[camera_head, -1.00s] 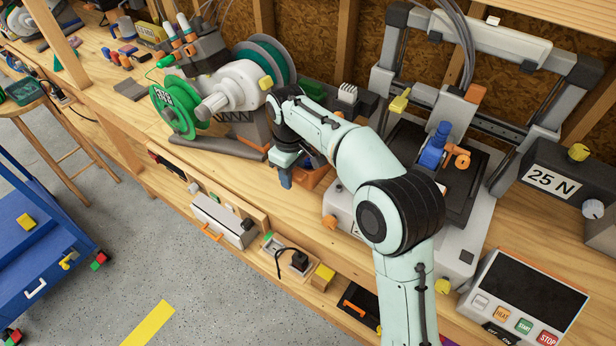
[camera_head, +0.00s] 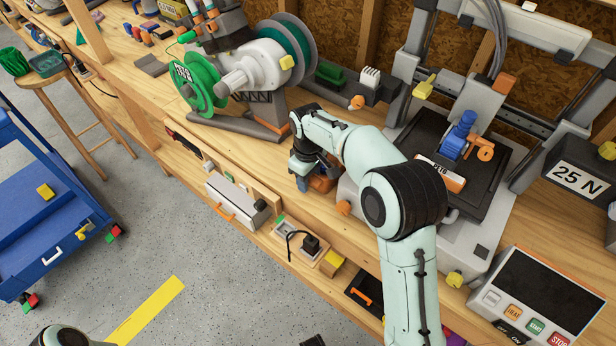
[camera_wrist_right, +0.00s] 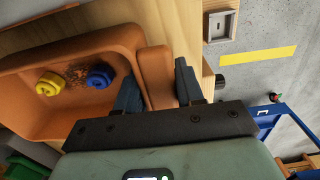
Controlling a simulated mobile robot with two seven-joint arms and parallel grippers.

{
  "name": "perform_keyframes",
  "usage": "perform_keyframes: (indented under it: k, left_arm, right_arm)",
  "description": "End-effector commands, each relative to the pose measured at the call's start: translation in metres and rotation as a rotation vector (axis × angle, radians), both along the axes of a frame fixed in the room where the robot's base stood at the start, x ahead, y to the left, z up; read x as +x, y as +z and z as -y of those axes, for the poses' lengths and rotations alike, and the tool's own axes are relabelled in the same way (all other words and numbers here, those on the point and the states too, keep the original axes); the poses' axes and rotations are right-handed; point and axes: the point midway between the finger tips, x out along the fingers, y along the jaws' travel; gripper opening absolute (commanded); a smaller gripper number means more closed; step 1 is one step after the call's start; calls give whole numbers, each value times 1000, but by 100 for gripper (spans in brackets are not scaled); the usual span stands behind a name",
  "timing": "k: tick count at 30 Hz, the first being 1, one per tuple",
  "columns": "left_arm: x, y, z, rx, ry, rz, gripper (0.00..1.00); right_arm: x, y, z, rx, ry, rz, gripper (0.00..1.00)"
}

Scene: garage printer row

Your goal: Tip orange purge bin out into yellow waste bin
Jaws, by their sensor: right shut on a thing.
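The orange purge bin (camera_wrist_right: 108,50) fills the left of the right wrist view. It holds a yellow piece (camera_wrist_right: 48,84), a blue piece (camera_wrist_right: 100,76) and dark crumbs. My right gripper (camera_wrist_right: 155,72) is shut on the bin's orange grip tab, one dark finger on each side. In the head view my right gripper (camera_head: 303,178) is low at the workbench's front edge. It hides most of the bin, and only a little orange (camera_head: 322,183) shows. I see no yellow waste bin in either view. Part of my left arm shows at the bottom left, without a clear gripper.
The printer (camera_head: 470,190) stands right of the bin, with an orange labelled piece (camera_head: 440,174) on its bed. A green spool (camera_head: 197,88) and winder are behind left. A blue cart (camera_head: 45,205) stands on the floor at left. Grey floor with a yellow stripe (camera_head: 148,310) is open in front.

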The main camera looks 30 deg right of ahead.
Motion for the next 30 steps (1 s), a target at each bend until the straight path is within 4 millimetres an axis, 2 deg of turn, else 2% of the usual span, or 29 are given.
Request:
perform_keyframes:
  k: [1,3,11,15,30]
  left_arm:
    - [0,0,0,0,0,0,42]
    - [0,0,0,0,0,0,42]
    - [0,-1,0,0,0,0,42]
    - [-3,-8,0,0,0,-3,42]
    - [6,16,0,0,0,8,42]
  right_arm:
    - [0,-1,0,0,0,-1,47]
    - [0,-1,0,0,0,-1,63]
    - [0,0,0,0,0,0,63]
    - [0,-3,-1,-1,1,1,63]
    - [8,106,-5,1,0,4,63]
